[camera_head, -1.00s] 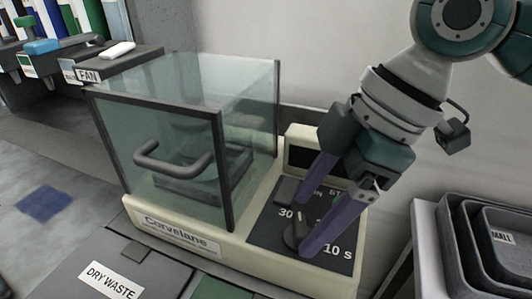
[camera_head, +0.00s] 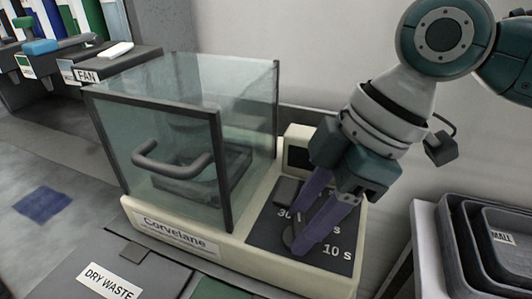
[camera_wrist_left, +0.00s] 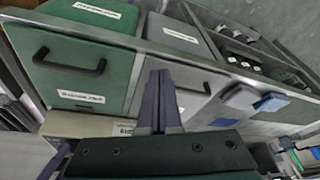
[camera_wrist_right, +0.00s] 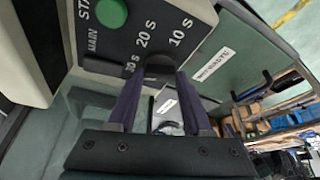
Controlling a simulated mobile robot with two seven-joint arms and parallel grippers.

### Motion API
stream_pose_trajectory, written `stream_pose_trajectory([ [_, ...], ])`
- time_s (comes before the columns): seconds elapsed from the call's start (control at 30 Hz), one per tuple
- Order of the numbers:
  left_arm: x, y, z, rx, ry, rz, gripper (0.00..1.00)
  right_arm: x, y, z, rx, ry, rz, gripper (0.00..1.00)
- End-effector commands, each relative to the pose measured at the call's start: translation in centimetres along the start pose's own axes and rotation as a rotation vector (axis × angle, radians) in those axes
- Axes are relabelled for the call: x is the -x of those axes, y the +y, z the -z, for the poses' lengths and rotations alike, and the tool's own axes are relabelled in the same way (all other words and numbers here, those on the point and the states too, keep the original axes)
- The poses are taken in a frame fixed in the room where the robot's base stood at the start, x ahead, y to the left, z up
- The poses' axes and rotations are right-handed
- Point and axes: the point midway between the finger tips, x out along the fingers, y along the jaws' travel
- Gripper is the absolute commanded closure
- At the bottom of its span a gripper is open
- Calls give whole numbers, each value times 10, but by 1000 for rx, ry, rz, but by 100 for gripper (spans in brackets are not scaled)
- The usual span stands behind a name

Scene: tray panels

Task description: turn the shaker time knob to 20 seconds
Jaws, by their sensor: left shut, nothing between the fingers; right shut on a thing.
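The shaker (camera_head: 180,246) is a cream base with a clear glass box on top and a dark control panel (camera_head: 335,237) at its right. My right gripper (camera_head: 295,246) is shut on the dark time knob, its purple fingers reaching down to the panel. The knob (camera_wrist_right: 160,62) shows between the fingertips in the right wrist view, below the 10 S and 20 S marks, with 30 S at its left. Which mark its pointer faces I cannot tell. My left gripper (camera_wrist_left: 160,78) shows only in the left wrist view, shut and empty, away from the shaker.
A green start button (camera_wrist_right: 111,12) sits on the panel close to the knob. The glass box (camera_head: 165,160) with its handle stands left of my right gripper. Grey nested trays (camera_head: 455,235) stand at the right. A dry waste lid (camera_head: 80,285) lies in front.

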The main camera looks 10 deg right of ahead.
Motion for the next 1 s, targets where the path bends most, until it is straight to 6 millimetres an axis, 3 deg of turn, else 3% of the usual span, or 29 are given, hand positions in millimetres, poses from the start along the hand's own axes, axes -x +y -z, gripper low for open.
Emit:
stream_pose_trajectory([
  [0.17,0,1,0,3,0,-3,100,0,0,0,0,0,0,100],
  [0.47,7,1,2,3,0,-2,100,2,-1,1,-24,-1,-8,100],
  [0.67,27,0,9,1,-1,-1,100,6,-2,3,-111,0,-41,100],
  [1.0,78,-4,25,-5,-1,4,100,7,-5,5,-382,0,-151,100],
])
